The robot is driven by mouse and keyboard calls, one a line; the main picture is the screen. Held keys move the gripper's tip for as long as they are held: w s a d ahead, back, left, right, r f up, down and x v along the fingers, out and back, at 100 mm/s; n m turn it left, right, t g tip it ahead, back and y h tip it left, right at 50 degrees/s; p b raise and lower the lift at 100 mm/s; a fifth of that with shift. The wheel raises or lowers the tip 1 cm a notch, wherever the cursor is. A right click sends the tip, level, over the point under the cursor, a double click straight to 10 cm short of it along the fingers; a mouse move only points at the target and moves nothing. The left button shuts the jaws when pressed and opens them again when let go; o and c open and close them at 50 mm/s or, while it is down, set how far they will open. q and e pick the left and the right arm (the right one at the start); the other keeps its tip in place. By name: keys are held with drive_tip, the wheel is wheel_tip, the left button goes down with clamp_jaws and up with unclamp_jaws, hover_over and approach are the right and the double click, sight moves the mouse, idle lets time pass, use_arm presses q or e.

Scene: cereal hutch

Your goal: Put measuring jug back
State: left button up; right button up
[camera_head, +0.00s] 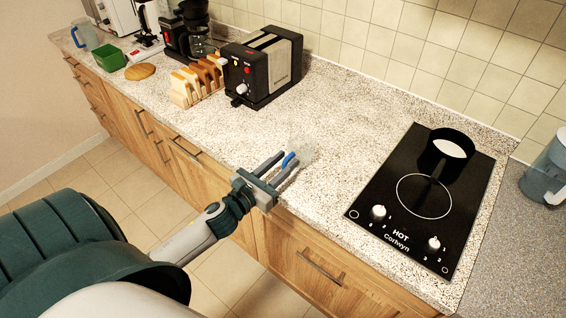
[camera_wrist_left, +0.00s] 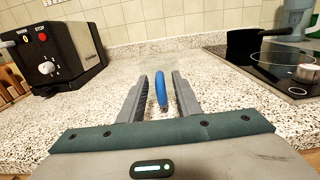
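The measuring jug (camera_head: 302,149) is clear and hard to make out, with a blue handle (camera_head: 289,158). It is on the speckled counter near the front edge, left of the black hob. My left gripper (camera_head: 284,163) is at the jug with its fingers apart, one on each side of the handle. In the left wrist view the blue handle (camera_wrist_left: 161,91) stands between the two fingers (camera_wrist_left: 162,100), with a gap showing on the left side. The clear body behind it is faint in that view. My right gripper is not in view.
A black toaster (camera_head: 262,68) and a toast rack (camera_head: 197,82) stand to the left. The hob (camera_head: 389,231) with a black pan (camera_head: 445,150) is to the right. A bluish pitcher (camera_head: 542,178) stands at the right edge.

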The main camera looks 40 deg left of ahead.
use_arm(q)
drive_tip(key=shift+r, duration=0.1)
drive_tip(key=shift+s, duration=0.1)
drive_tip(key=s+a+b, duration=0.1)
drive_tip(key=s+b, duration=0.2)
drive_tip(key=s, duration=0.8)
drive_tip(key=shift+s+b, duration=0.35)
drive_tip(key=shift+b, duration=0.05)
drive_tip(key=shift+r, duration=0.1)
idle(0.4)
